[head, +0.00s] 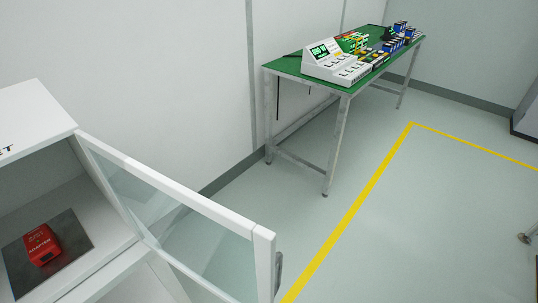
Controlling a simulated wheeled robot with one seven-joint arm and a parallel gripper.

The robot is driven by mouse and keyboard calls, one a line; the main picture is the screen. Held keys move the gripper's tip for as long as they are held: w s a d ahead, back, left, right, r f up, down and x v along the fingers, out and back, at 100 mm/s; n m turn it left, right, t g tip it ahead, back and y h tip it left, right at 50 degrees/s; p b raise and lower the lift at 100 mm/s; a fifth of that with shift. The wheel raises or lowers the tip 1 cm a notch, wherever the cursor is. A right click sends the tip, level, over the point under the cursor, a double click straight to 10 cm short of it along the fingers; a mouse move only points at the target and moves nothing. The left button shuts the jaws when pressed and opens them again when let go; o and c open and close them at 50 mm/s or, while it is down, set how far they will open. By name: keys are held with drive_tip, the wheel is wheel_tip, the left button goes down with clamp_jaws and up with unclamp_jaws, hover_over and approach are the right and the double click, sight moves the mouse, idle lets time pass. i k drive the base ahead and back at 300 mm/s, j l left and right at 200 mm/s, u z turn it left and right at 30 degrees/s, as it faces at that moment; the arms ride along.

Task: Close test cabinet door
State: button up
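The white test cabinet (38,112) stands at the left edge of the head view, partly cut off by the frame. Its door (185,198), a white frame with a clear glass pane, stands open and swung out to the right. A grey handle (279,274) shows on the outer side of the door's free edge, low in the view. Inside the cabinet, a red adapter box (41,245) sits on a dark square plate (68,263). My gripper does not show in this view.
A green-topped table (284,66) with metal legs stands against the back wall, holding a white device (338,63) and several small colourful items. Yellow floor tape (366,185) marks an area of clear floor at the right.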

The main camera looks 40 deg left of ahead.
sight(268, 281)
drive_tip(key=i+u, duration=0.15)
drive_tip(key=i, duration=0.5)
drive_tip(key=i+u, duration=0.2)
drive_tip(key=i, duration=0.45)
drive_tip(key=i+l+u, duration=0.15)
drive_tip(key=i, duration=0.5)
drive_tip(key=i+u, duration=0.1)
drive_tip(key=u, duration=0.35)
drive_tip(key=i+l+u, duration=0.1)
drive_tip(key=u, duration=0.35)
drive_tip(key=i+l+u, duration=0.1)
drive_tip(key=u, duration=0.35)
drive_tip(key=i+l+u, duration=0.1)
drive_tip(key=u, duration=0.35)
drive_tip(key=l+u, duration=0.1)
drive_tip(key=u, duration=2.15)
drive_tip(key=k+l+z, duration=0.2)
drive_tip(key=k, duration=0.2)
